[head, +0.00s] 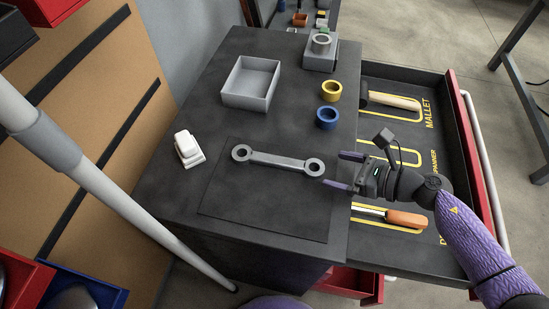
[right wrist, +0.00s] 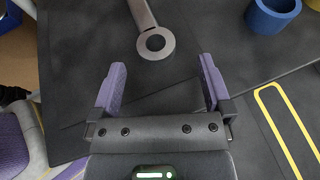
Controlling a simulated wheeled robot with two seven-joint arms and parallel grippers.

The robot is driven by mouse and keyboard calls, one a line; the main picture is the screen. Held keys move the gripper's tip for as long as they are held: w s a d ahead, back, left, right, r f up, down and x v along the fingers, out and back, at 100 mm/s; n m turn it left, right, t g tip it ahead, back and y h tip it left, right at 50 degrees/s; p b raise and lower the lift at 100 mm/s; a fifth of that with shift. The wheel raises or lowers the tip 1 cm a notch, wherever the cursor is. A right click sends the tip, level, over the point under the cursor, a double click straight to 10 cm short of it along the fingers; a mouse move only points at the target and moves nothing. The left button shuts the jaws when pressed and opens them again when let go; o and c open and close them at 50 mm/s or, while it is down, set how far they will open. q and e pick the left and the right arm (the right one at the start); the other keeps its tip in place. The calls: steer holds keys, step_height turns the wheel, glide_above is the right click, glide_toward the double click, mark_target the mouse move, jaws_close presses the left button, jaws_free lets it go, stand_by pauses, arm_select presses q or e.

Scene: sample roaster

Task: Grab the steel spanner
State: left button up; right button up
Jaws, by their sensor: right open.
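The grey steel spanner (head: 278,160) lies flat on a dark mat on the cabinet top, with a ring at each end. My right gripper (head: 345,170) is open and empty at the right end of the spanner. In the right wrist view the spanner's near ring (right wrist: 156,43) lies ahead of the open fingers (right wrist: 159,86), roughly midway between them and not enclosed. The rest of the spanner runs out of the top of that view. My left gripper is not in view.
The dark mat (head: 230,200) has free room around the spanner. A grey open box (head: 250,84), yellow ring (head: 331,90), blue ring (head: 326,117) and white block (head: 188,147) stand nearby. The open drawer (head: 405,240) holds a mallet (head: 392,100) and an orange-handled screwdriver (head: 405,219).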

mark_target(315, 167)
steer(key=x, duration=0.4)
steer(key=shift+a+f+b, duration=0.3)
steer(key=shift+b, duration=0.1)
jaws_close()
